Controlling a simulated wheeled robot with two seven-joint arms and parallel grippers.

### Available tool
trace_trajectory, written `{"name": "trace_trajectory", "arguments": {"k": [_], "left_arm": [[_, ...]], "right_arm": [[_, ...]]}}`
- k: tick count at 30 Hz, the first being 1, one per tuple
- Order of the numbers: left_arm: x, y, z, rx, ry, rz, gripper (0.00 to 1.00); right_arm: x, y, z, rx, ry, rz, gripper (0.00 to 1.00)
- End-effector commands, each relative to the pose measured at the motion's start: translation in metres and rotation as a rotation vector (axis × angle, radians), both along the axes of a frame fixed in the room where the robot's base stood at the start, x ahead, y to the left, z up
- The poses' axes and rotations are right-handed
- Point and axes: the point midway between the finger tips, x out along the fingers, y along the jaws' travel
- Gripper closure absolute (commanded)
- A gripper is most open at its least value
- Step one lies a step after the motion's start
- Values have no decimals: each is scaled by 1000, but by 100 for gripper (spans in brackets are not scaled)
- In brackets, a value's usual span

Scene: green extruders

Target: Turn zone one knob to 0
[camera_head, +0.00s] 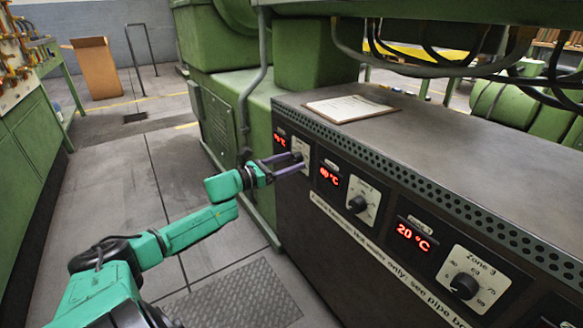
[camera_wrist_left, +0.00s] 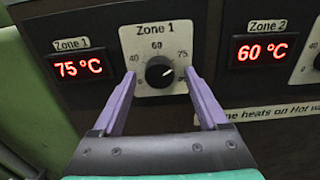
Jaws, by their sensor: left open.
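The zone one knob (camera_wrist_left: 159,73) is a round black knob on a white dial plate (camera_wrist_left: 157,32) marked Zone 1. Its light pointer mark faces right, toward the 75 side. The zone 1 display (camera_wrist_left: 80,67) reads 75 °C in red. My left gripper (camera_wrist_left: 160,80) is open, with one purple finger on each side of the knob. I see gaps between the fingers and the knob. The fingers cover parts of the dial's lower sides. In the head view my left gripper (camera_head: 289,163) reaches the front panel at the zone 1 dial. My right gripper is not in view.
The zone 2 display (camera_wrist_left: 263,52) reads 60 °C, with its knob (camera_head: 357,204) to the right. The zone 3 display (camera_head: 413,236) reads 20 °C beside its knob (camera_head: 464,286). A clipboard (camera_head: 350,108) lies on the cabinet top. The floor at left is open.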

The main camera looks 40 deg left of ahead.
Motion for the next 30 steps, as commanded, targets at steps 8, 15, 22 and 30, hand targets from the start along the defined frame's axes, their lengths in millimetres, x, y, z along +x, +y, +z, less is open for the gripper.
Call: {"name": "trace_trajectory", "arguments": {"k": [8,15,22,30], "left_arm": [[8,-1,1,2,2,2,24],[7,-2,1,0,1,2,77],[7,-2,1,-3,2,2,100],[7,-2,2,-67,21,2,100]], "right_arm": [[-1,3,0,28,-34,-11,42],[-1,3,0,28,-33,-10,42],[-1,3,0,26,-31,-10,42],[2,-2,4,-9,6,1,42]]}}
